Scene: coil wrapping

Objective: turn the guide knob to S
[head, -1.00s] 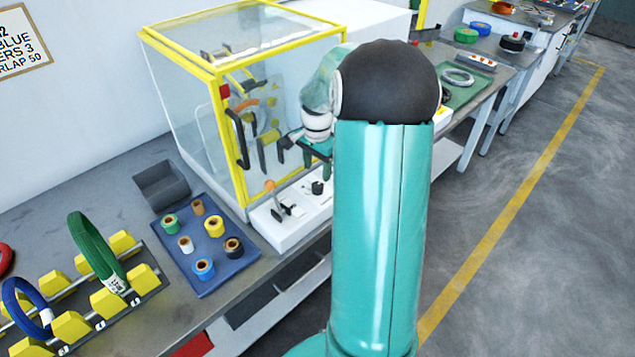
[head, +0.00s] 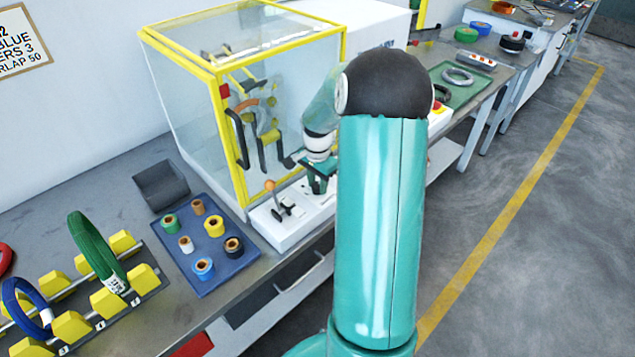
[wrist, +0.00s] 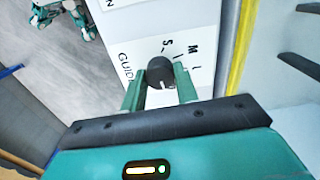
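The guide knob (wrist: 160,72) is a small black knob on a white panel (wrist: 203,45) in the wrist view. The word GUIDE is printed beside it, and the letters S and M stand on its other side, with a further mark partly seen. A small pale mark shows on the knob; which letter it points to is unclear. My gripper (wrist: 160,80) has its two green fingers apart, one on each side of the knob; I cannot see firm contact. In the head view my gripper (head: 318,182) is low over the white control box (head: 290,228), hiding the knob.
An orange-topped lever (head: 270,186) stands on the box left of my gripper. The yellow-framed clear enclosure (head: 195,110) rises behind. A blue tray (head: 198,284) with several tape rolls and a rack with a green coil (head: 92,252) lie to the left.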

